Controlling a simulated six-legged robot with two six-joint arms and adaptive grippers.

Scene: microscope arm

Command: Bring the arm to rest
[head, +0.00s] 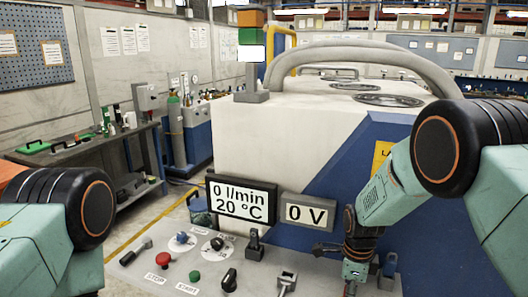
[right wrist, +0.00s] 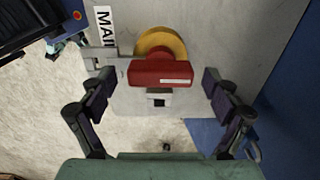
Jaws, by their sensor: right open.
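In the right wrist view, a red switch handle (right wrist: 160,73) sits level on a round yellow disc (right wrist: 160,43). A label beginning "MAI" (right wrist: 103,25) is beside it. My right gripper (right wrist: 155,90) is open, with one finger on each side of the red handle and a gap on both sides. The displays read "0 l/min 20 °C" (head: 241,201) and "0 V" (head: 307,214). My left gripper is outside the views.
The panel carries a red STOP button (head: 162,259), a green START button (head: 194,276), a black knob (head: 229,281) and several levers. The white and blue machine (head: 300,130) stands behind it. A grey bracket (right wrist: 100,58) sits left of the red handle. A workbench (head: 85,148) is at far left.

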